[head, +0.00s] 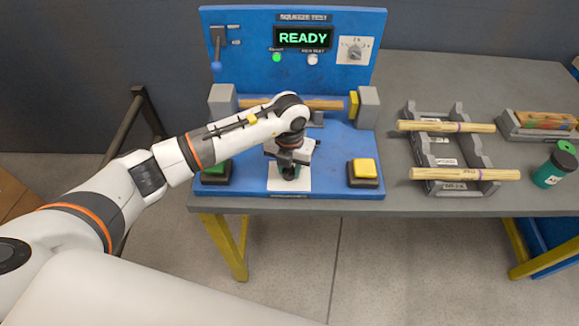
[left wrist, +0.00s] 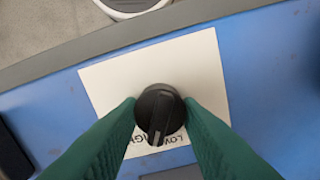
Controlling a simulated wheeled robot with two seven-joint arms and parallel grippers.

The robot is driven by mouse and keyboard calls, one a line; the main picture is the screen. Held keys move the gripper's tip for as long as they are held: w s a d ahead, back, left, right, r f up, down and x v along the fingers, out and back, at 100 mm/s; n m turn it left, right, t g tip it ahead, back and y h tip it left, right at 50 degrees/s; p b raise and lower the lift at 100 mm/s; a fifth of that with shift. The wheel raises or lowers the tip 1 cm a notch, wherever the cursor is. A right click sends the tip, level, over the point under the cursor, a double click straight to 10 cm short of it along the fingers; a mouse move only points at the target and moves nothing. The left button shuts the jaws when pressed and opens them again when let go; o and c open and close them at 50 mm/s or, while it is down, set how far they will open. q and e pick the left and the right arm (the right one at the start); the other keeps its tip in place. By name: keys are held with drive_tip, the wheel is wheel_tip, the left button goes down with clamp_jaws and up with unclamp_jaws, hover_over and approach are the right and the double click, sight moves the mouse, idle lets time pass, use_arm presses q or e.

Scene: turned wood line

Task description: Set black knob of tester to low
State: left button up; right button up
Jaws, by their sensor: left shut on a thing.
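The blue squeeze tester (head: 260,80) stands on the table, its screen reading READY. The black knob (left wrist: 160,113) sits on a white label plate (left wrist: 204,62) on the tester's base. In the left wrist view, a pale mark on the knob points down toward the plate's lower edge, near the partly hidden words LOW and HIGH. My left gripper (head: 290,173) is over the plate in the head view, hiding most of the knob. Its green fingers (left wrist: 160,114) are shut on the knob's two sides. My right gripper is not in view.
A green button (head: 216,168) and a yellow button (head: 363,170) flank the plate. A wooden piece (head: 325,104) lies between the grey jaws behind my arm. At right are a grey rack (head: 442,150) with wooden pieces, a tray (head: 510,130) and a green-capped jar (head: 552,168).

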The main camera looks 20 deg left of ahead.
use_arm(q)
drive_tip(key=n, duration=0.5)
drive_tip(key=shift+n, duration=0.3)
drive_tip(key=shift+r, duration=0.1)
idle(0.3)
drive_tip(key=o, duration=1)
wheel_tip(320, 180, up, 12)
drive_tip(key=b, duration=0.2)
drive_tip(key=shift+b, duration=0.35)
